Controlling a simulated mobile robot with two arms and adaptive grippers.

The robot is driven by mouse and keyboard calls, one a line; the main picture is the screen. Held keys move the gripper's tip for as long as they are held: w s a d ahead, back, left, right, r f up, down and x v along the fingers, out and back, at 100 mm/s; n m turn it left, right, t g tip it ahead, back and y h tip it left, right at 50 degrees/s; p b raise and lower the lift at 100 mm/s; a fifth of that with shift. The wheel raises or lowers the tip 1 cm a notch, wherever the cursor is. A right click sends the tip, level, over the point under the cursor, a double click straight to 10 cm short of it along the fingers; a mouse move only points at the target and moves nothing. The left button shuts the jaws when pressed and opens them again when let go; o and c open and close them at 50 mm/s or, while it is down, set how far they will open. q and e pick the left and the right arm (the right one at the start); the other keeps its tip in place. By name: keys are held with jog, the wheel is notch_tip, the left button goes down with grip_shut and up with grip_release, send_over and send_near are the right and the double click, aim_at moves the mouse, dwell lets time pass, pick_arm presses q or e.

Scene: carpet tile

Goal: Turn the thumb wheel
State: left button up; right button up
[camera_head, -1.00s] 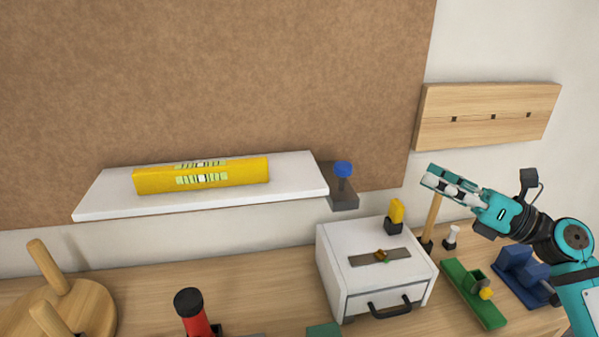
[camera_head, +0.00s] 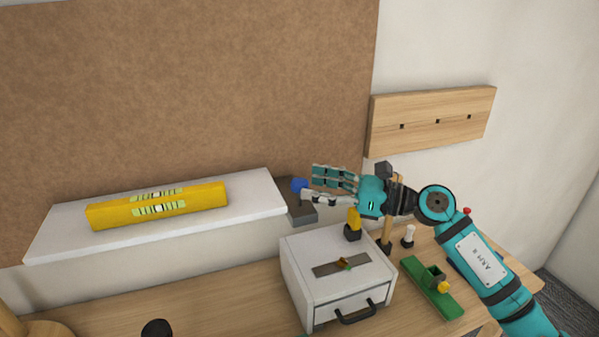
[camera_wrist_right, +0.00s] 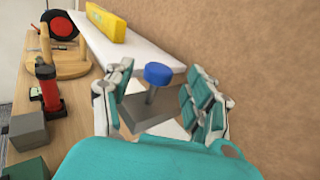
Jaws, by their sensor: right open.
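The blue thumb wheel (camera_head: 299,185) stands on a thin stem above a grey bracket (camera_head: 303,215) at the right end of the white shelf (camera_head: 255,195). In the right wrist view the thumb wheel (camera_wrist_right: 158,74) lies between the finger pads, with gaps on both sides. My right gripper (camera_head: 315,186) is open, its fingers pointing left at the wheel. It also shows in the right wrist view (camera_wrist_right: 160,95), empty. A yellow spirit level (camera_head: 158,205) lies on the shelf. My left gripper is not in view.
A white drawer box (camera_head: 335,275) stands on the bench below the bracket. A yellow-topped peg (camera_head: 354,220), a hammer handle, a white peg (camera_head: 408,236) and a green block (camera_head: 432,288) stand nearby. A wooden board (camera_head: 430,122) is on the wall.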

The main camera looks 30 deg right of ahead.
aim_at(298, 181)
jog(key=shift+p+x, duration=0.6)
jog(key=shift+x, duration=1.45)
jog(key=shift+c, duration=0.4)
grip_shut()
jog(key=shift+r+m+t+h+p, duration=0.15)
jog(key=shift+m+t+h+p, duration=0.15)
jog(key=shift+p, duration=0.45)
jog(key=shift+a+m+h+p, duration=0.1)
jog(key=shift+m+h+p, duration=0.2)
jog(key=shift+h+p, duration=0.1)
jog(key=shift+w+f, duration=0.1)
jog(key=shift+f, duration=0.15)
